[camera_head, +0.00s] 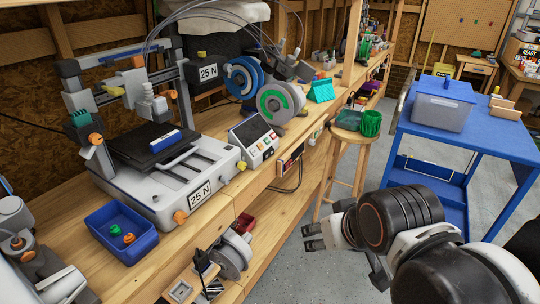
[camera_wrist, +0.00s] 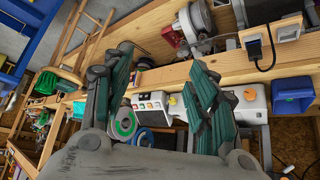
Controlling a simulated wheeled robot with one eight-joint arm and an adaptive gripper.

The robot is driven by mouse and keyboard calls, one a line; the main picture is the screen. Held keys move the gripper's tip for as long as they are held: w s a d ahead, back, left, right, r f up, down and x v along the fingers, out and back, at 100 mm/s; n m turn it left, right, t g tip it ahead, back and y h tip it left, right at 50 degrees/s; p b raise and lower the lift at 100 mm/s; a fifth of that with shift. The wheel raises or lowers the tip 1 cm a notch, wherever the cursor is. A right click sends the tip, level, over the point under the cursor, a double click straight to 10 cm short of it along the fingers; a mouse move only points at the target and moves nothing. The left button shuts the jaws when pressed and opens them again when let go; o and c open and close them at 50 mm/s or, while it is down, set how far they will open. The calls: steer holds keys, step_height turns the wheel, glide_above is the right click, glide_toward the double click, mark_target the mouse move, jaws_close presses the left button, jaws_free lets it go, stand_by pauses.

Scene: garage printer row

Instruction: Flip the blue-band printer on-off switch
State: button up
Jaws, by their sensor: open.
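I cannot make out which part is the on-off switch. My gripper (camera_head: 313,237) is open and empty, in front of the bench and to the right of the printer, apart from both. In the wrist view its fingers (camera_wrist: 163,85) are spread wide.
A blue bin (camera_head: 122,232) with small parts sits left of the printer's front. Filament spools (camera_head: 277,104) stand behind the control box. A stool (camera_head: 349,150) and a blue cart (camera_head: 480,142) stand to the right. A lower shelf (camera_head: 258,238) holds a spool and plugs. Floor between is clear.

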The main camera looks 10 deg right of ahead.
steer(key=shift+c, duration=0.6)
